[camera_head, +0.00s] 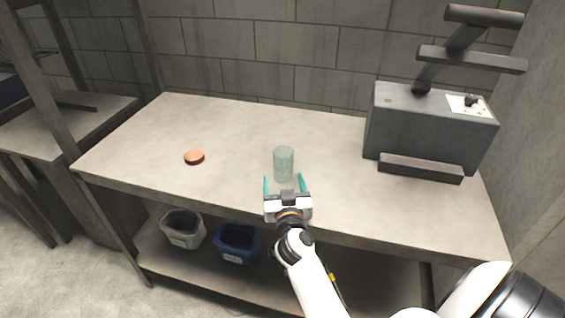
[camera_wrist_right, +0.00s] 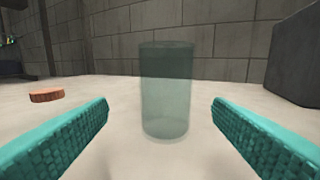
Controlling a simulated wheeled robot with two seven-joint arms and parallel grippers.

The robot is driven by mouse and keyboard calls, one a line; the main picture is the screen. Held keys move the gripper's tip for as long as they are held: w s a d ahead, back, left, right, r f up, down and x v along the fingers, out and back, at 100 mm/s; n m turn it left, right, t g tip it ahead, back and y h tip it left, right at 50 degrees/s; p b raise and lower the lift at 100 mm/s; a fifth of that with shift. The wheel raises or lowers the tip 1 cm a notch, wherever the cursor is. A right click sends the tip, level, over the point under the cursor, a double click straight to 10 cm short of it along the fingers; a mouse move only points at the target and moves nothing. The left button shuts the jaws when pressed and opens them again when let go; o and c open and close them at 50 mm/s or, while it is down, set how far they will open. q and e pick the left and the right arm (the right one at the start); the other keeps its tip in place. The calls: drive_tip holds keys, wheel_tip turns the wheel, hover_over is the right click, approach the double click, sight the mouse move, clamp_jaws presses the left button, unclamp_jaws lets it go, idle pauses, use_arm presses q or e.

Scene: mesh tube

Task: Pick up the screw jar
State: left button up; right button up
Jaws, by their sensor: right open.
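A clear, greenish glass jar (camera_head: 283,165) stands upright on the table, without a lid on it. No screws show inside it. My right gripper (camera_head: 285,184) is open with its teal fingers pointing at the jar from the front edge side. In the right wrist view the jar (camera_wrist_right: 165,92) stands between and beyond the two open fingers (camera_wrist_right: 160,118), touching neither. An orange-brown round disc, perhaps a lid (camera_head: 194,157), lies flat on the table to the left; it also shows in the right wrist view (camera_wrist_right: 47,96). My left gripper is not in view.
A dark grey machine (camera_head: 430,130) with black arms stands at the table's right end. The table (camera_head: 330,128) is bare around the jar. A block wall runs behind.

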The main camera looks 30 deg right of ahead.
sight(282, 173)
drive_tip(key=x, duration=0.2)
drive_tip(key=shift+w+d, duration=0.2)
drive_tip(key=shift+w, duration=0.05)
drive_tip(key=shift+w+d, duration=0.15)
drive_tip(key=shift+w, duration=0.2)
drive_tip(key=x, duration=0.2)
drive_tip(key=p+x, duration=0.1)
drive_tip(key=x, duration=0.2)
drive_tip(key=shift+s+d, duration=0.15)
drive_tip(key=shift+d, duration=0.2)
drive_tip(key=shift+c, duration=0.6)
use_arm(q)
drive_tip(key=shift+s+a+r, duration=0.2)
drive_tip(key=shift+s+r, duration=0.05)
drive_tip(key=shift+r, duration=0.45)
use_arm(e)
drive_tip(key=c, duration=0.9)
